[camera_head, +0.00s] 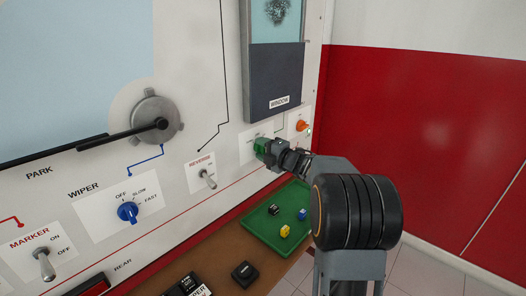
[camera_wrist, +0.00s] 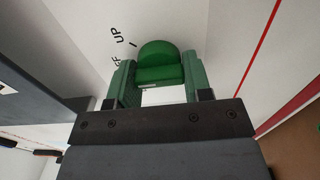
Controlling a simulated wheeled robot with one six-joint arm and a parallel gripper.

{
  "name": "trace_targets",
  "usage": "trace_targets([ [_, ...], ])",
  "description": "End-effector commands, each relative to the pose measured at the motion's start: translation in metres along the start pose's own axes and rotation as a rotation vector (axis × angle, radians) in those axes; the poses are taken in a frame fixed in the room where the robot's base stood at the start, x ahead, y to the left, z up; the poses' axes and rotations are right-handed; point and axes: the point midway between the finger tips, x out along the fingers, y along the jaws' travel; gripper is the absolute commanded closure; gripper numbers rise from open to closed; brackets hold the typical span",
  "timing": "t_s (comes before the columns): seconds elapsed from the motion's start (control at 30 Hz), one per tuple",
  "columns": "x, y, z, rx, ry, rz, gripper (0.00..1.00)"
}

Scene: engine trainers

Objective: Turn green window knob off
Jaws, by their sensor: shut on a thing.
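The green window knob (camera_wrist: 160,62) shows in the wrist view between the two green fingers of my gripper (camera_wrist: 158,82). It sits on a white panel with the lettering "UP" and part of another word beside it. The fingers are shut on its sides. In the head view my gripper (camera_head: 265,147) is at the white panel below the window display (camera_head: 276,70), and the knob is hidden by the fingers there.
An orange knob (camera_head: 302,126) is close to the right of my gripper. The reverse toggle switch (camera_head: 208,178) and blue wiper knob (camera_head: 128,211) are to the left. A green tray (camera_head: 262,236) with small coloured pieces lies below.

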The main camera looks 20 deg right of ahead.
Motion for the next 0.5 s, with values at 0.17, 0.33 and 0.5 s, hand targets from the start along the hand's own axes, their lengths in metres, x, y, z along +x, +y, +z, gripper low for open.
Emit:
trace_targets([
  [0.17, 0.0000, 0.0002, -0.0001, 0.000, 0.001, 0.000, 0.78],
  [0.33, 0.0000, 0.0002, 0.0000, 0.000, 0.001, 0.000, 0.45],
  [0.5, 0.0000, 0.0000, 0.0000, 0.000, 0.000, 0.000, 0.29],
])
